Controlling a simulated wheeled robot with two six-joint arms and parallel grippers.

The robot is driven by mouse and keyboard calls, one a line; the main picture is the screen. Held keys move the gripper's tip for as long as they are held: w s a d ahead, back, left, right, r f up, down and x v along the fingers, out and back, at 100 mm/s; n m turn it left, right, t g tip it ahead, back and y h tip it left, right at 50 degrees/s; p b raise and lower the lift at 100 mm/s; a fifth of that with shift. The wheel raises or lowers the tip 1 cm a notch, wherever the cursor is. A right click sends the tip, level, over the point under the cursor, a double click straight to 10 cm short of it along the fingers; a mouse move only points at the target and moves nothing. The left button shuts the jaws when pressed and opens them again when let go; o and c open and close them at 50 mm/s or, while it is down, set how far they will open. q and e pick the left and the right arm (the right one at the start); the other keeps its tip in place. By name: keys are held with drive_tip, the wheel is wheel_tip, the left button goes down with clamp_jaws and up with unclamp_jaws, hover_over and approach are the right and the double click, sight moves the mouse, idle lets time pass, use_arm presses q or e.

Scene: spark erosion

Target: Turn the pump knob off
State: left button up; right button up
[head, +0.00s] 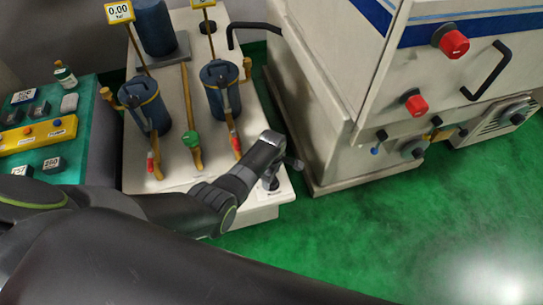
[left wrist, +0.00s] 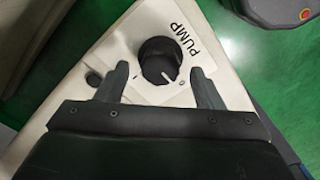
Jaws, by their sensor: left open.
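The black round pump knob (left wrist: 160,59) sits on a white plate lettered PUMP (left wrist: 188,40) in the left wrist view. Its white pointer line is toward the lower right, close to the 0 mark; another small mark is at lower left. My left gripper (left wrist: 161,70) is open, with one finger on each side of the knob; I cannot tell if either touches it. In the head view the knob (head: 270,183) is at the front corner of the white unit, just below my left gripper (head: 284,157). My right gripper is not in view.
The white unit (head: 180,75) carries two blue canisters (head: 219,86) with pipes and coloured levers. A large white machine with red knobs (head: 453,43) stands to the right. A green bench (head: 75,125) with small items is at left. Green floor is clear at lower right.

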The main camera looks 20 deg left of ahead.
use_arm(q)
wheel_tip(320, 180, up, 16)
drive_tip(key=shift+f+p, duration=0.15)
drive_tip(key=shift+p, duration=0.25)
idle(0.6)
